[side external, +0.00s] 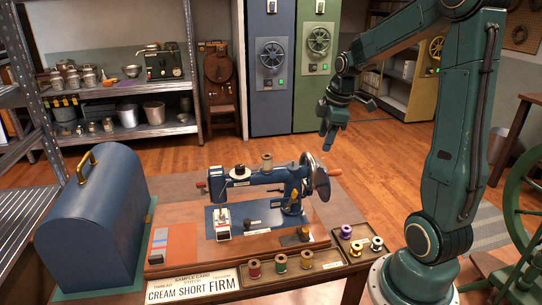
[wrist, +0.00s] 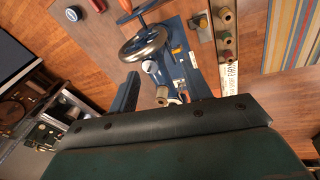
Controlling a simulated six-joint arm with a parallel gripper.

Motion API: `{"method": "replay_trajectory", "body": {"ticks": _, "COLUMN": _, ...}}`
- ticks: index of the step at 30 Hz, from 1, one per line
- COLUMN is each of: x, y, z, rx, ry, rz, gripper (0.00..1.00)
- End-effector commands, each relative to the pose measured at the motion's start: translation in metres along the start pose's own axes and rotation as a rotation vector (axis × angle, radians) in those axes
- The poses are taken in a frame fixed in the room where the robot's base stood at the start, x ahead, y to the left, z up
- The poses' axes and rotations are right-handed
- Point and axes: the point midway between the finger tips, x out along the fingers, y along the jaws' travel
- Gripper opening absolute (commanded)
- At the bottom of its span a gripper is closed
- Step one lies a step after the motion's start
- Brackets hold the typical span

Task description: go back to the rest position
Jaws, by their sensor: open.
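My gripper (side external: 329,138) hangs in the air above and behind the right end of the blue sewing machine (side external: 262,180), apart from it, with its fingers pointing down. The machine's handwheel (side external: 316,177) shows below the gripper in the side view; the wheel (wrist: 145,43) is beyond the fingers in the wrist view. A spool (side external: 267,160) stands on top of the machine.
A sample card (side external: 194,287) reading CREAM SHORT FIRM lies at the front. Trays of thread spools (side external: 280,264) are beside it. A blue domed case (side external: 95,220) stands at the left. Cabinets (side external: 320,65) and a metal shelf (side external: 125,90) stand behind. Air around the gripper looks clear.

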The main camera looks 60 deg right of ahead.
Motion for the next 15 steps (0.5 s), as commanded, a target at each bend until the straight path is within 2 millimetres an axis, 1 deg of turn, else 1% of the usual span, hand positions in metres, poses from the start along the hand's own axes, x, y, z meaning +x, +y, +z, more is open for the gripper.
{"method": "replay_trajectory", "body": {"ticks": 1, "x": -0.01, "y": -0.011, "z": -0.011, "rx": 0.015, "ry": 0.008, "rz": 0.012, "gripper": 0.49}}
{"method": "replay_trajectory", "body": {"ticks": 6, "x": -0.037, "y": -0.049, "z": -0.037, "rx": 0.103, "ry": 0.034, "rz": 0.036, "gripper": 0.49}}
{"method": "replay_trajectory", "body": {"ticks": 9, "x": -0.052, "y": -0.073, "z": -0.048, "rx": 0.156, "ry": 0.054, "rz": 0.048, "gripper": 0.49}}
{"method": "replay_trajectory", "body": {"ticks": 15, "x": -0.077, "y": -0.121, "z": -0.061, "rx": 0.264, "ry": 0.103, "rz": 0.062, "gripper": 0.49}}
